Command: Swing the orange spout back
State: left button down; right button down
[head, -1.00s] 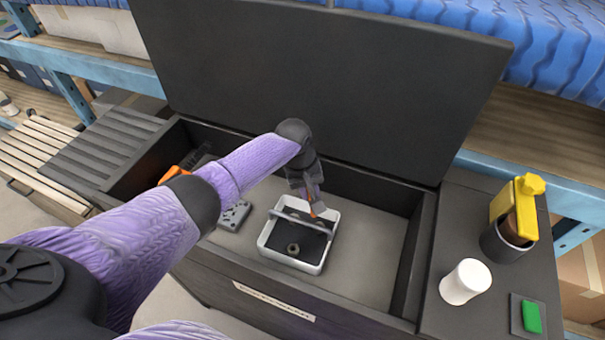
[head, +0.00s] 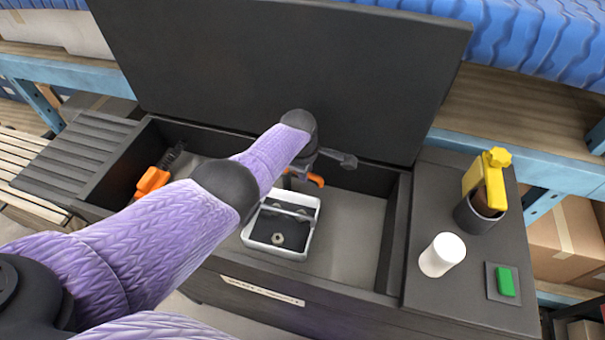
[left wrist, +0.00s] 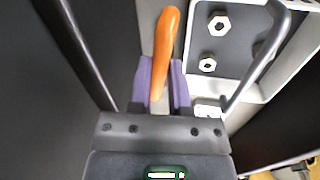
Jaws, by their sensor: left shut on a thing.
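The orange spout (head: 316,180) shows as a short curved piece beside my left gripper, at the far side of the white-rimmed tray (head: 246,236). The spout's mount is hidden. My right gripper is out of view.
The tray has a metal bar across it and a nut (head: 277,239) inside. A raised dark lid (head: 270,70) stands close behind the gripper. A grey piece (head: 340,159) lies by the lid.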

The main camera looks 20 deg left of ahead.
pick_arm(q)
jog(key=shift+w+n+b, duration=0.4)
jog(key=shift+n, duration=0.4)
jog(key=c, duration=0.6)
grip_release()
jog(key=shift+a, duration=0.1)
jog(key=r+p, duration=0.3)
jog(key=s+r+p, duration=0.1)
jog(key=r+p, duration=0.2)
jog(key=s+r+p, duration=0.1)
jog(key=r+p, duration=0.2)
jog(key=p, duration=0.1)
jog(key=shift+r, duration=0.35)
